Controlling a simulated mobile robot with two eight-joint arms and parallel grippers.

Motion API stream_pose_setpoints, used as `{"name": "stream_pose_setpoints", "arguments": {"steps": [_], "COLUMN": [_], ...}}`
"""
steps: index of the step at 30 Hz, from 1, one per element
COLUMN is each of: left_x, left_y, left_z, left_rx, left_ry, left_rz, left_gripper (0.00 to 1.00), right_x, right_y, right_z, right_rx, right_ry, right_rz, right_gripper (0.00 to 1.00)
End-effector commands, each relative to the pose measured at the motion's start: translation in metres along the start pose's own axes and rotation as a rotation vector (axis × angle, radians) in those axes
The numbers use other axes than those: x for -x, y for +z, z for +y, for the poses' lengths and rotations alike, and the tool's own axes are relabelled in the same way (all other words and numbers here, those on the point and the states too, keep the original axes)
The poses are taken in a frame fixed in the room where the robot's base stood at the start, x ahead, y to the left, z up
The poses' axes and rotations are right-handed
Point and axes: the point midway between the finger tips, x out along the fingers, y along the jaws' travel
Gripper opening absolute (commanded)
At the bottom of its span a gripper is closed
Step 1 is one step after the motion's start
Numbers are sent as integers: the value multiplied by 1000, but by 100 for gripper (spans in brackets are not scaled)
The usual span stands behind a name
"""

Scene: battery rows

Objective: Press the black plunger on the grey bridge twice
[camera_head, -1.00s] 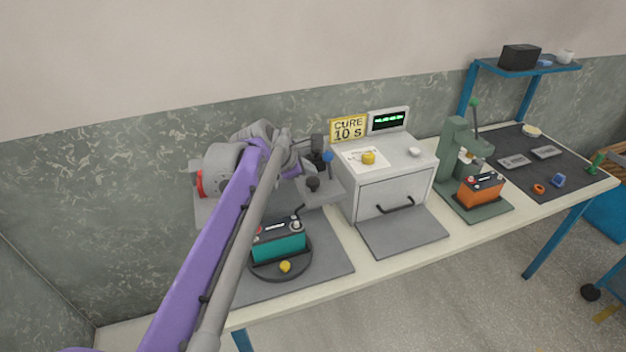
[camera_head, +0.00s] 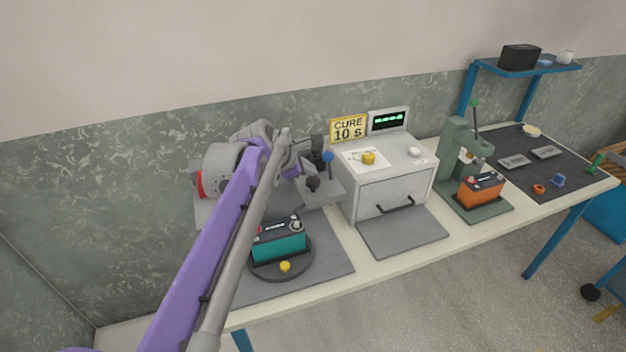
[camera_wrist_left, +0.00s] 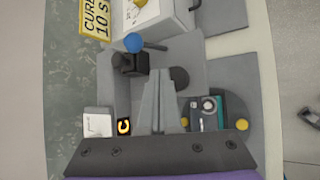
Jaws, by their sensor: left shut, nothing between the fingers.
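The black plunger (camera_head: 312,184) has a round dark knob above the grey bridge (camera_head: 330,194). In the left wrist view the dark disc of the plunger (camera_wrist_left: 180,78) shows just right of the fingertips. My left gripper (camera_head: 301,172) is shut and empty over the bridge, close beside the plunger. In the wrist view its fingers (camera_wrist_left: 160,76) lie together. I cannot tell whether they touch the knob. Below the bridge a teal battery (camera_head: 280,245) stands on a round black turntable (camera_head: 262,272). My right gripper is not in view.
A blue ball (camera_head: 327,156) on a black block stands behind the plunger. Right of it is a white oven (camera_head: 376,195) with a "CURE 10 s" sign (camera_head: 348,129). A green press (camera_head: 452,150) with an orange battery (camera_head: 480,190) stands farther right. A grey mat (camera_head: 330,270) has free room.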

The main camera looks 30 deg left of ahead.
Motion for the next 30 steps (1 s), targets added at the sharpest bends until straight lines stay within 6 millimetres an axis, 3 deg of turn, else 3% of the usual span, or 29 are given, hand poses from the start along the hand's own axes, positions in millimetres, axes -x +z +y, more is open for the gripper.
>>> {"name": "stream_pose_setpoints", "arguments": {"steps": [30], "left_x": [-9], "left_y": [-6], "left_z": [-6], "left_rx": [0], "left_ry": [0], "left_rz": [0], "left_gripper": [0], "right_x": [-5], "right_y": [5], "right_z": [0], "right_rx": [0], "right_ry": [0], "right_rz": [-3], "right_gripper": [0]}}
